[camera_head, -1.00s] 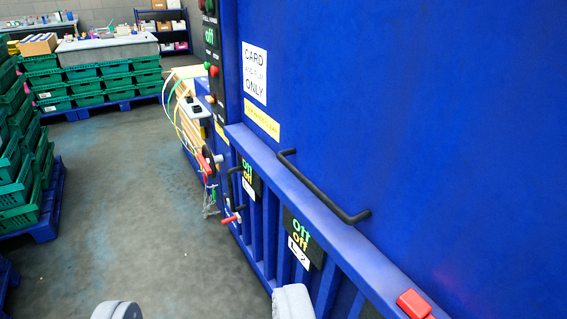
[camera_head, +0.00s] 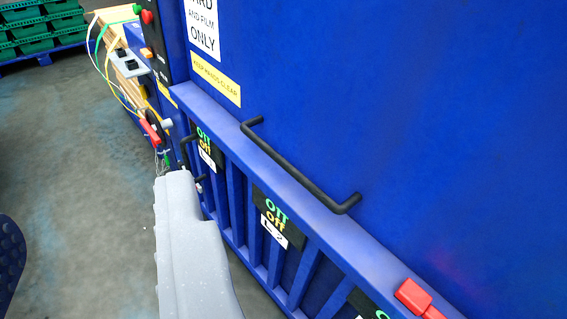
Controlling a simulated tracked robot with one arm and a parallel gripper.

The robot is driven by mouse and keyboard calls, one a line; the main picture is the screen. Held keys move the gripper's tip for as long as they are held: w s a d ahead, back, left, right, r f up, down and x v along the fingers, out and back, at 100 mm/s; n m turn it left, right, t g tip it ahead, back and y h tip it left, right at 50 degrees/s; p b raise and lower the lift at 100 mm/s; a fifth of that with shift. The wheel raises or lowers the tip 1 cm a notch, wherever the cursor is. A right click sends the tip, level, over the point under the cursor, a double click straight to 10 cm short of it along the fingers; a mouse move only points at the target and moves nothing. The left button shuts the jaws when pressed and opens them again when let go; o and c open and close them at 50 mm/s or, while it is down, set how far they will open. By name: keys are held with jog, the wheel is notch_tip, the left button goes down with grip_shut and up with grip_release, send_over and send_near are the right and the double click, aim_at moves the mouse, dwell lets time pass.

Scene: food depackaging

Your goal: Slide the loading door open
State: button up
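The loading door appears to be the large flat blue panel (camera_head: 430,120) that fills the right of the view. A long black bar handle (camera_head: 295,165) is fixed low on it and runs diagonally. My gripper (camera_head: 92,205) is open and empty. Its grey right finger stands in front of the ribbed lower front, left of the handle and apart from it in the picture. A dark dotted pad at the left edge looks like the other finger. I cannot tell how far the fingers are from the handle in depth.
Below the handle runs a blue ledge (camera_head: 330,215) with ribs and black "Off" panels (camera_head: 276,215). A red block (camera_head: 413,296) sits on the ledge at bottom right. A control post (camera_head: 152,40), cables and a red-handled tool are at left. Grey floor (camera_head: 75,150) is clear; green crates stand behind.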

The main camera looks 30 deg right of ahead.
jog(key=w+d+f+n+g+h, duration=0.1)
jog(key=w+d+f+g+h, duration=0.15)
jog(key=w+f, duration=0.65)
jog(key=n+g+h+b, duration=0.3)
jog(key=g+h, duration=0.5)
jog(key=h, duration=0.4)
send_near(283, 167)
jog(key=shift+t, duration=0.25)
jog(key=b+x, duration=0.1)
jog(key=x, duration=1)
jog(key=shift+s, duration=0.1)
grip_shut()
